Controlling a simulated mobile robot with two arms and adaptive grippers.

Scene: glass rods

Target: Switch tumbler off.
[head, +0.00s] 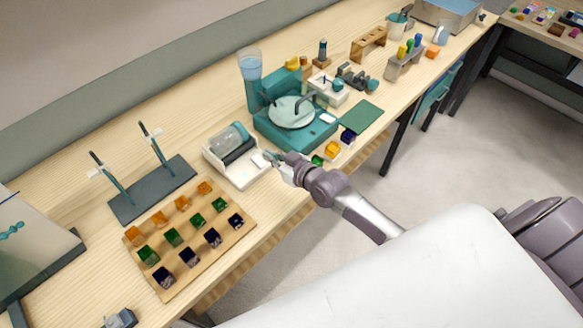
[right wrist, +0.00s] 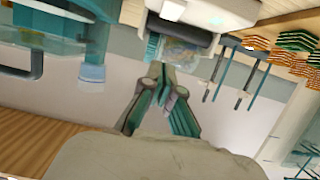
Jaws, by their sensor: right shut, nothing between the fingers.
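The tumbler (head: 239,177) is a white base with a clear, teal-tinted barrel (head: 229,138) lying on dark rollers. Its white housing (right wrist: 207,36) also shows at the top of the right wrist view, with a pale block and a small greenish spot on it. My right gripper (head: 270,157) is at the right front end of the base, its fingers shut and empty. In the right wrist view the fingertips (right wrist: 160,68) come close to the housing and overlap the barrel area. I cannot tell whether they touch it, nor how the switch is set. My left gripper is not in view.
A teal machine with a round plate (head: 291,112) stands right of the tumbler. A wooden board (head: 192,231) with rows of coloured cubes lies in front left. A dark stand with two upright rods (head: 150,193) is at the left. Loose cubes (head: 333,148) lie near the table edge.

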